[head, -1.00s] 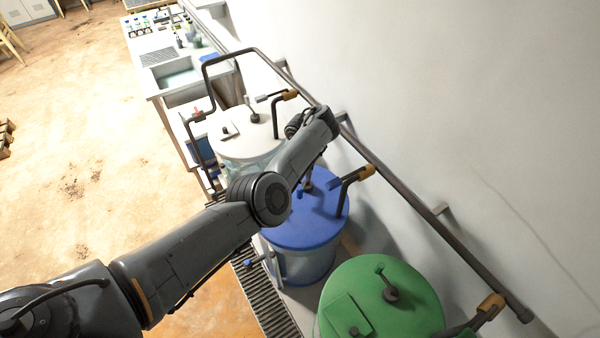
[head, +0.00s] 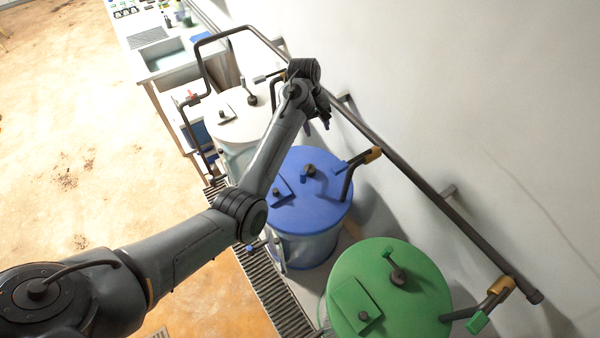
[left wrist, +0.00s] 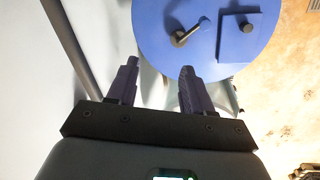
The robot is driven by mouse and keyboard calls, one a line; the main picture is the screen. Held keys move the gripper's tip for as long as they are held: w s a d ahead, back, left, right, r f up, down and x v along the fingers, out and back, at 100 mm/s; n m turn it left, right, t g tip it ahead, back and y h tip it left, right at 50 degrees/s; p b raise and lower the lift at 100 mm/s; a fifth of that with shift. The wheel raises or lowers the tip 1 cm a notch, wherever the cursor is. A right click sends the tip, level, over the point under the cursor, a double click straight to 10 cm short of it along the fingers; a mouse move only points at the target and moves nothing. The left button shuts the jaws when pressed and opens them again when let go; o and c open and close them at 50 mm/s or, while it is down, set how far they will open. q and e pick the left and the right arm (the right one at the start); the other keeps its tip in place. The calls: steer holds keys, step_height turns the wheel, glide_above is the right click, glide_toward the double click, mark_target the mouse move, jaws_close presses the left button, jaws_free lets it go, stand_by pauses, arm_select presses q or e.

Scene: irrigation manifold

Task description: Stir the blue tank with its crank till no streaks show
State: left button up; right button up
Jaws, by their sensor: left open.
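The blue tank (head: 300,245) stands in the middle of the row, its blue lid (head: 322,215) closed. The crank (head: 308,170) on the lid has a dark hub and a short arm; it also shows in the left wrist view (left wrist: 189,33). A square hatch (head: 278,191) with a dark knob lies beside it. My left gripper (head: 317,124) is open and empty, beyond the lid's far edge near the wall, apart from the crank. In the left wrist view its fingers (left wrist: 158,72) show below the lid. The tank's contents cannot be made out. My right gripper is out of view.
A white tank (head: 240,125) stands behind and a green-lidded tank (head: 372,300) in front. A wall pipe (head: 415,195) runs behind them. A bent pipe with an orange-banded valve (head: 372,155) rises by the blue lid. A floor grate (head: 265,285) runs along the left.

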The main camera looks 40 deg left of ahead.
arm_select(q)
steer(key=m+g+y, duration=0.2)
glide_above(303, 172)
step_height(303, 172, down, 9)
steer(key=shift+d+f, duration=0.1)
steer(key=shift+f, duration=0.05)
step_height(303, 172, down, 9)
steer(key=shift+f+p, duration=0.15)
steer(key=shift+p, duration=0.45)
steer(key=shift+f, duration=0.85)
steer(key=shift+c, duration=0.5)
